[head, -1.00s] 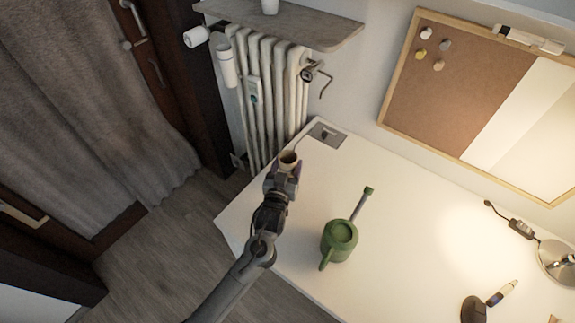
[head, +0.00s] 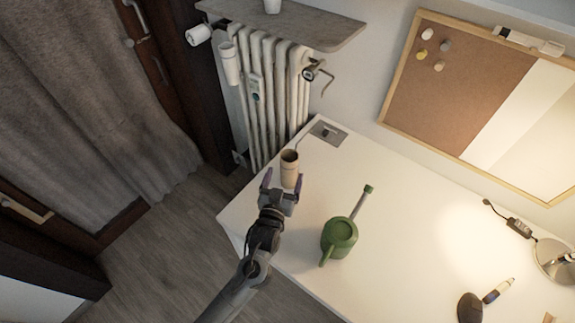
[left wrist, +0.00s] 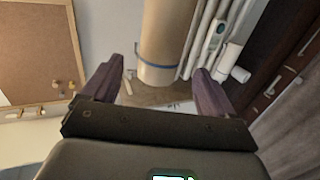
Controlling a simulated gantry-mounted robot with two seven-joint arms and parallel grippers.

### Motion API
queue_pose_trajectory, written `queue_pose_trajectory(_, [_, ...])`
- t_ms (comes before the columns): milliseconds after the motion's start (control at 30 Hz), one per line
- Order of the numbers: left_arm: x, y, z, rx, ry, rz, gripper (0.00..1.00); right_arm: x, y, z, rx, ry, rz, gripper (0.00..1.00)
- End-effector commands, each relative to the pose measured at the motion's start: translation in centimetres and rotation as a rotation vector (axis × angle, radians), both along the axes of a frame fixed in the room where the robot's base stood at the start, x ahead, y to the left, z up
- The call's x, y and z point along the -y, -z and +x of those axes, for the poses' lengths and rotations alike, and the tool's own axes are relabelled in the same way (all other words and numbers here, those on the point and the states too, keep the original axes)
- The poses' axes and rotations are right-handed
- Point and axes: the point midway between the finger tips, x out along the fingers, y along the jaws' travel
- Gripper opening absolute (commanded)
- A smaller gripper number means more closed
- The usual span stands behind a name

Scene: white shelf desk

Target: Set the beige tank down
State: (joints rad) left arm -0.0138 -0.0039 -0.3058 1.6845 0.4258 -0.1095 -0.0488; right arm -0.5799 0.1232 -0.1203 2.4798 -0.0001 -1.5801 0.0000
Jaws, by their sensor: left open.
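The beige tank (head: 290,170) is an open-topped cylinder standing upright on the white desk (head: 410,215), near its far left corner. My left gripper (head: 281,189) is open just in front of the tank, on the near side. In the left wrist view the tank (left wrist: 168,45) shows beyond and between the two spread purple fingertips (left wrist: 160,80), with a thin dark band around it. The fingers appear clear of its sides. My right gripper is not in view.
A green watering can (head: 339,238) stands on the desk to the right of my left arm. A radiator (head: 270,85) and a grey shelf (head: 290,22) are behind the desk's corner. A lamp (head: 555,258) is at the far right. The desk's middle is clear.

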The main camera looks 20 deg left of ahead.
Motion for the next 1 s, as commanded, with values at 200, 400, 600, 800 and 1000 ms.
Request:
queue_pose_trajectory(200, [0.4,-0.1,-3.7,-0.002,0.001,0.001,0.87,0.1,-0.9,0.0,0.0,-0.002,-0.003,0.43])
queue_pose_trajectory(400, [0.6,-0.1,-5.6,-0.001,0.0,0.0,0.87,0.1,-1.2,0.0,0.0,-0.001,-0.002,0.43])
queue_pose_trajectory(600, [0.7,-0.2,-6.1,0.0,-0.001,0.0,0.87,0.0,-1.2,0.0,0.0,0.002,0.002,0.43])
queue_pose_trajectory(800, [0.7,-0.2,-6.1,0.0,-0.001,0.0,0.87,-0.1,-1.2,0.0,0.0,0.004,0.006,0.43])
queue_pose_trajectory(1000, [0.7,-0.1,-6.1,0.0,0.0,0.0,0.87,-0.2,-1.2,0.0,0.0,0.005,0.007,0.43])
